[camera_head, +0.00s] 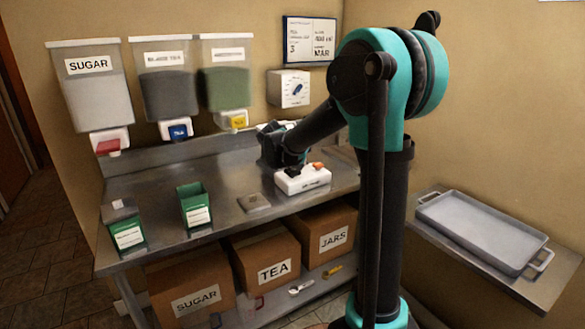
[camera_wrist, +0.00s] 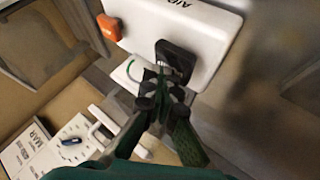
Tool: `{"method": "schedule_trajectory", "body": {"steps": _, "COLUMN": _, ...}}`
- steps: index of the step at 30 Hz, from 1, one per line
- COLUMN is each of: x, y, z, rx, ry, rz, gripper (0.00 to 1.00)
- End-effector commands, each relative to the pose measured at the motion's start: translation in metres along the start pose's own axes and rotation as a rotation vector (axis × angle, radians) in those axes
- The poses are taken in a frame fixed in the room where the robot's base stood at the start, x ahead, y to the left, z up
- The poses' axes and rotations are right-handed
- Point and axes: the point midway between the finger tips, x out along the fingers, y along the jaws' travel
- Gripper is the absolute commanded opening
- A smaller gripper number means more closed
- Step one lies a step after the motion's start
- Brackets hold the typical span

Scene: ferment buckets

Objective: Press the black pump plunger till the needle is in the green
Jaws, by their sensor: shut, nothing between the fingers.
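The white air pump box (camera_head: 302,181) sits on the steel bench below my arm, and it fills the top of the wrist view (camera_wrist: 200,35). Its black plunger (camera_wrist: 176,60) shows in the wrist view, just beyond the fingertips. I cannot tell whether the fingers touch it. An orange part (camera_wrist: 108,27) is on the box's left in that view. A white dial with a green arc (camera_wrist: 138,70) is partly hidden by the fingers, and its needle cannot be read. My gripper (camera_wrist: 166,86) is shut and empty.
Green boxes (camera_head: 196,206) and a small grey plate (camera_head: 253,202) stand on the bench left of the pump. Dispensers (camera_head: 90,88) and a white dial box (camera_head: 289,88) hang on the wall. A tray (camera_head: 480,232) lies at right.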

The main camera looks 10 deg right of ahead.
Motion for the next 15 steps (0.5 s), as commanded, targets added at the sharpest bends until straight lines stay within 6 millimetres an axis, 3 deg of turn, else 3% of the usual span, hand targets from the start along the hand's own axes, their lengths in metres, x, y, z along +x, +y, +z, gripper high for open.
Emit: {"method": "schedule_trajectory", "body": {"steps": 15, "x": 0.0043, "y": -0.003, "z": 0.003, "rx": 0.0, "ry": -0.001, "rz": 0.0, "gripper": 0.0}}
